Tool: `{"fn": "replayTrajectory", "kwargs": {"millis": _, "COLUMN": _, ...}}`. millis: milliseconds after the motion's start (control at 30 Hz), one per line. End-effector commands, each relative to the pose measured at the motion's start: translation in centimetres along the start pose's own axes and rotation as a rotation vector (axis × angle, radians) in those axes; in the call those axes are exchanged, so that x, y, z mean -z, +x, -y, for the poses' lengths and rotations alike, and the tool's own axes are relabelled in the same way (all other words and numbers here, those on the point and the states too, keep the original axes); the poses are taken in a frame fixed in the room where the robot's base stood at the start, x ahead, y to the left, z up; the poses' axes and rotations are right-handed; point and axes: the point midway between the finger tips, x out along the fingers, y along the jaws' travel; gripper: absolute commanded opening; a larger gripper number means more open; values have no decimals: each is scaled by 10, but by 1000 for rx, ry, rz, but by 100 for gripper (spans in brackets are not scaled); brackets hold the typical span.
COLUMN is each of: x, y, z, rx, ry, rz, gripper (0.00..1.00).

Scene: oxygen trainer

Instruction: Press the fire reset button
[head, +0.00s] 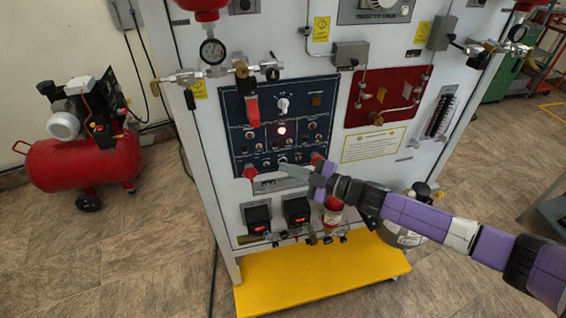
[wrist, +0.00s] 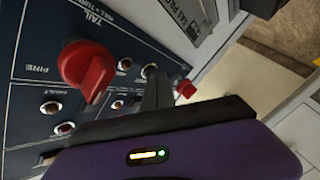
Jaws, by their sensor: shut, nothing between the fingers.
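The dark blue control panel (head: 240,105) is on the white trainer front. It carries a red lever, a white knob, a lit red-pink button and several small buttons. In the wrist view the panel (wrist: 25,20) shows a large red knob (wrist: 88,70) under "TAIL" lettering, with "FIRE" lettering to its left. My gripper (head: 286,167) is shut and empty at the panel's lower edge. In the wrist view its dark fingers (wrist: 157,88) point at a small round button (wrist: 149,70), very close to it; contact cannot be told. I cannot read which button is the fire reset.
A second red knob (wrist: 186,89) stands just right of the fingers. Below the panel are two black boxes with red displays (head: 258,219). A red panel (head: 385,97) is to the right, and a yellow base (head: 320,270) juts out below. A red compressor (head: 85,160) stands left.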

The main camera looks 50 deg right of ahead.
Motion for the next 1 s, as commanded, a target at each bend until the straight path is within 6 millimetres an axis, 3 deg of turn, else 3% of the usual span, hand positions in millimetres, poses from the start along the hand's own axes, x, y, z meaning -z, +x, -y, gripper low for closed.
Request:
{"fn": "replayTrajectory", "kwargs": {"millis": 567, "x": -2, "y": 2, "z": -2, "rx": 0, "ry": 0, "rz": 2, "gripper": 0}}
{"fn": "replayTrajectory", "kwargs": {"millis": 1000, "x": 6, "y": -9, "z": 6, "rx": -1, "ry": 1, "rz": 1, "gripper": 0}}
